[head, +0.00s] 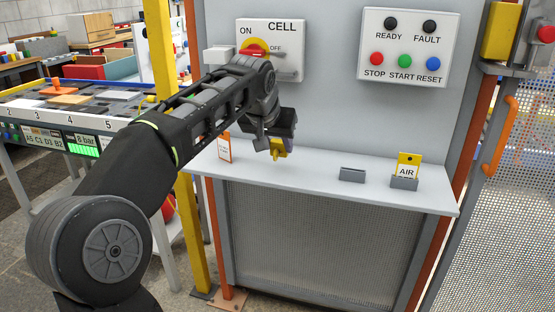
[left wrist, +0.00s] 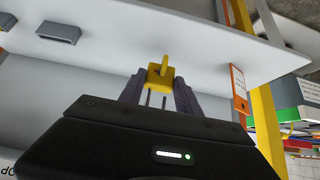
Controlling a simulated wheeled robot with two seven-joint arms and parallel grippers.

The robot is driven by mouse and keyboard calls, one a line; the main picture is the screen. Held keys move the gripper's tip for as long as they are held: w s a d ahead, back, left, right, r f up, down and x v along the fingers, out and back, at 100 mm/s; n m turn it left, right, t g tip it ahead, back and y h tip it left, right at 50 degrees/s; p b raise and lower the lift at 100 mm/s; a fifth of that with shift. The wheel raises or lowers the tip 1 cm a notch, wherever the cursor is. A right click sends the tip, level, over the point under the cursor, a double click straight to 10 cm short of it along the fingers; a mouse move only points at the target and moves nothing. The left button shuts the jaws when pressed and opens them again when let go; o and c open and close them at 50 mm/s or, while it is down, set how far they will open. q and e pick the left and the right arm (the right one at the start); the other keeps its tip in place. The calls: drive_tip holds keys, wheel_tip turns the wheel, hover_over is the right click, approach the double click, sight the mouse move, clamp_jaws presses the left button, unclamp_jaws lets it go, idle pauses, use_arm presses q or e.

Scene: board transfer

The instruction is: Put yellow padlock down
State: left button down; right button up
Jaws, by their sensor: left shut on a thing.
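The yellow padlock (head: 278,147) is held in my left gripper (head: 275,140), over the left part of the white shelf (head: 320,178). In the left wrist view the padlock (left wrist: 157,76) sits between the two dark fingers of the left gripper (left wrist: 158,92), which are shut on it. I cannot tell whether the padlock touches the shelf. My right gripper is not in either view.
A white and orange tag (head: 224,147) stands at the shelf's left end. An empty grey holder (head: 352,175) and a yellow AIR tag (head: 409,162) in another holder stand to the right. The CELL switch (head: 255,50) is above. The shelf between padlock and empty holder is clear.

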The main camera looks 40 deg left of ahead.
sight(275, 152)
use_arm(q)
drive_tip(key=shift+f+b, duration=0.65)
drive_tip(key=shift+f, duration=1.2)
drive_tip(key=shift+f, duration=0.15)
drive_tip(key=c, duration=0.9)
unclamp_jaws()
drive_tip(key=shift+o, duration=0.2)
drive_tip(key=shift+s+r, duration=0.15)
drive_tip(key=shift+r, duration=0.25)
drive_tip(key=p+v, duration=0.2)
drive_tip(key=v, duration=0.9)
drive_tip(key=shift+s+d, duration=0.2)
